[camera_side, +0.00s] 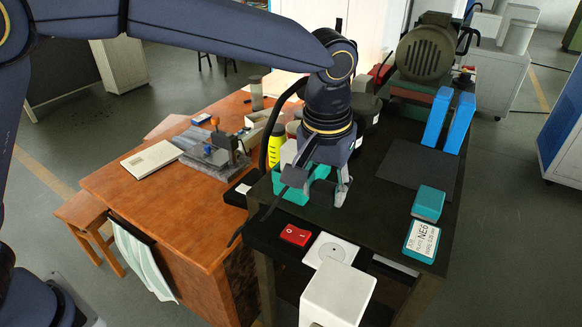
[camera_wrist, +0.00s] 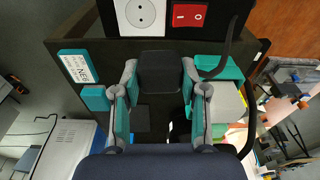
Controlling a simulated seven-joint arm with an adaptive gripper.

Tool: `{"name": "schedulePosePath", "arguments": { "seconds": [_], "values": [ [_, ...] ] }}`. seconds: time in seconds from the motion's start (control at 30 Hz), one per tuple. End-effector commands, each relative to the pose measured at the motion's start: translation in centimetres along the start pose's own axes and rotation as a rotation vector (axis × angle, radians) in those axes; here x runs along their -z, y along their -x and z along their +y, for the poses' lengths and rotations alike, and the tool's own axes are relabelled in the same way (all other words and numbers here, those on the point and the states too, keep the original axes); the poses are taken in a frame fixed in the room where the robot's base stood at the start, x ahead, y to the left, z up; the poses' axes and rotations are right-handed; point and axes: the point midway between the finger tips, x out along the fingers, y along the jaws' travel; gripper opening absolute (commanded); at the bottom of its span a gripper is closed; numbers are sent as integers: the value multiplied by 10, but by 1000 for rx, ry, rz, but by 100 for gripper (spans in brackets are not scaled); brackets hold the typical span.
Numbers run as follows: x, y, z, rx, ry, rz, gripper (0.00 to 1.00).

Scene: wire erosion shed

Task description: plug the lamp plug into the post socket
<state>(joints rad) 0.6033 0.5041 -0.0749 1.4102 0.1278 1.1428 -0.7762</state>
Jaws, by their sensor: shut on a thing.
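My gripper (camera_side: 318,186) is over the near part of the black bench, pointing down. In the wrist view its two fingers (camera_wrist: 160,82) are shut on a dark block-shaped plug (camera_wrist: 160,70). The plug's prongs do not show. In the side view a dark piece, seemingly the plug (camera_side: 294,177), shows by the fingers, with a black cable hanging to the left. The white socket (camera_side: 331,250) has a round face and is set in a black panel at the bench's near end. It also shows in the wrist view (camera_wrist: 140,14), ahead of the plug and apart from it.
A red switch (camera_side: 296,235) sits beside the socket. A white box (camera_side: 337,295) stands in front. Teal boxes, one labelled (camera_side: 421,242), lie at the bench's right edge. A teal tray (camera_wrist: 218,68) is close to one finger. A dark mat (camera_side: 415,166) lies behind, mostly bare.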

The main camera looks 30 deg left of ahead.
Motion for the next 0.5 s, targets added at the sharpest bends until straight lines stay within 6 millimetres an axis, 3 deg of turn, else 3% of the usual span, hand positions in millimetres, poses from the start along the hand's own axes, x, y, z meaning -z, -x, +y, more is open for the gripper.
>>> {"name": "schedulePosePath", "arguments": {
  "seconds": [0.1,0.2,0.5],
  "values": [
    [-4,-27,22,-1,-36,-2,12],
    [-10,-41,28,-5,-50,0,12],
    [-15,-46,32,-8,-61,3,12]
  ]
}}
